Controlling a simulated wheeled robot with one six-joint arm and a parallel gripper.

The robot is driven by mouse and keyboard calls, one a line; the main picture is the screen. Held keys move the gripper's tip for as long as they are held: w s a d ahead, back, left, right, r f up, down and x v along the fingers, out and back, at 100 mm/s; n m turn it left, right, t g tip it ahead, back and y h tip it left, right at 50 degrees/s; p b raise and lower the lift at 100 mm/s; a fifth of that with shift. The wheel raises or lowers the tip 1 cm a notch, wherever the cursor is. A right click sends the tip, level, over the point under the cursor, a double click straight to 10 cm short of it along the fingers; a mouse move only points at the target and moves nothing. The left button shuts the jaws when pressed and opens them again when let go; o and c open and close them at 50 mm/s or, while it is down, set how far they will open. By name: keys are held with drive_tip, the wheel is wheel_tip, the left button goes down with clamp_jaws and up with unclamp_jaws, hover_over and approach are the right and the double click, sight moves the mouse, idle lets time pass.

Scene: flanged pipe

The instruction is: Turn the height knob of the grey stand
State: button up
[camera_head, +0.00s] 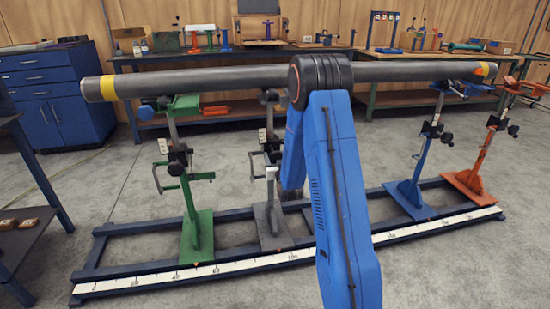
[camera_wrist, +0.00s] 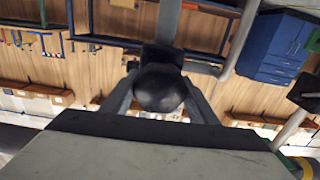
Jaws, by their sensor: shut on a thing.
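The grey stand (camera_head: 270,235) stands on the floor rail near the middle of the head view, partly hidden by my blue arm. Its upper post and black clamp parts show left of the arm. In the wrist view a round black knob (camera_wrist: 160,92) sits between the two fingers of my gripper (camera_wrist: 160,82), one finger on each side. My gripper is shut on this knob. The grey post (camera_wrist: 168,22) runs behind the knob. In the head view the fingers and the held knob are hidden or too small to make out.
A long dark pipe (camera_head: 205,80) lies across the stands above. A green stand (camera_head: 196,235) is to the left; blue (camera_head: 412,190) and orange (camera_head: 478,178) stands are to the right. The rail carries a white scale (camera_head: 170,278). A blue cabinet (camera_head: 55,95) and workbenches are behind.

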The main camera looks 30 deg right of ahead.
drive_tip(key=m, duration=0.3)
drive_tip(key=shift+m, duration=2.4)
drive_tip(key=shift+f, duration=0.1)
drive_tip(key=o, duration=1)
drive_tip(key=shift+o, duration=0.2)
drive_tip(key=shift+s, duration=0.15)
